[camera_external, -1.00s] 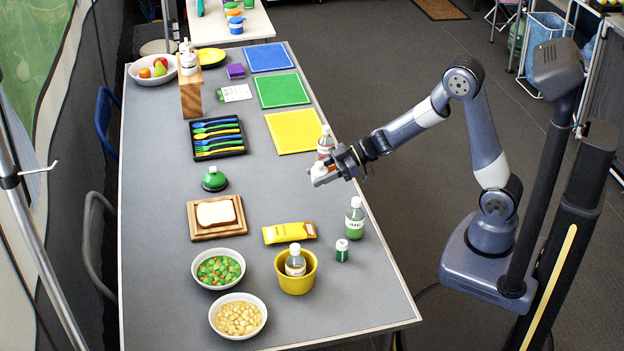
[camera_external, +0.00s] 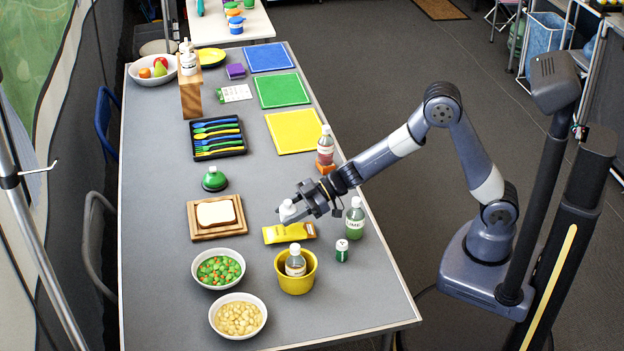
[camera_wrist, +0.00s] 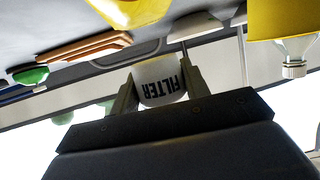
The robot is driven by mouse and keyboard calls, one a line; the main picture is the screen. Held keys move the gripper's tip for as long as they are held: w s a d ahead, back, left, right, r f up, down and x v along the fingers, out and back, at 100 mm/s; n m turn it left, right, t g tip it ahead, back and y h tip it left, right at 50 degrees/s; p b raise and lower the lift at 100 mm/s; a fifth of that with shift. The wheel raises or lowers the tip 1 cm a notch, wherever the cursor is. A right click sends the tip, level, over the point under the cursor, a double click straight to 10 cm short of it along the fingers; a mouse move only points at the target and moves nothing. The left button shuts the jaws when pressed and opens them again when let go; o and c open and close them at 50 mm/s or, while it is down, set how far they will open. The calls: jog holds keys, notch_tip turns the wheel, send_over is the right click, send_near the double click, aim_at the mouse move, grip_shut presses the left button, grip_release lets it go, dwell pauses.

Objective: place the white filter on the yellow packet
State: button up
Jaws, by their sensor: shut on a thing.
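My gripper (camera_external: 297,208) is shut on the white filter (camera_external: 287,211) and holds it over the yellow packet (camera_external: 276,235). In the wrist view the white filter (camera_wrist: 160,82) sits between the two fingers, its black FILTER lettering upside down. The yellow packet lies flat on the grey table; the filter and gripper cover part of its far edge in the outside view. I cannot tell how large the gap between filter and packet is. A yellow shape (camera_wrist: 135,12) shows just beyond the filter at the top of the wrist view.
A yellow pot (camera_external: 308,283) with a bottle in it stands in front of the packet. A green bottle (camera_external: 354,222) and a small green jar (camera_external: 342,250) stand to the right. A bread board (camera_external: 206,231) lies to the left. A red bottle (camera_external: 326,150) stands behind my gripper.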

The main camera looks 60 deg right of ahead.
aim_at(289, 229)
jog(key=shift+f+b, duration=0.5)
jog(key=shift+f, duration=1.15)
jog(key=shift+f, duration=0.2)
jog(key=o, duration=1)
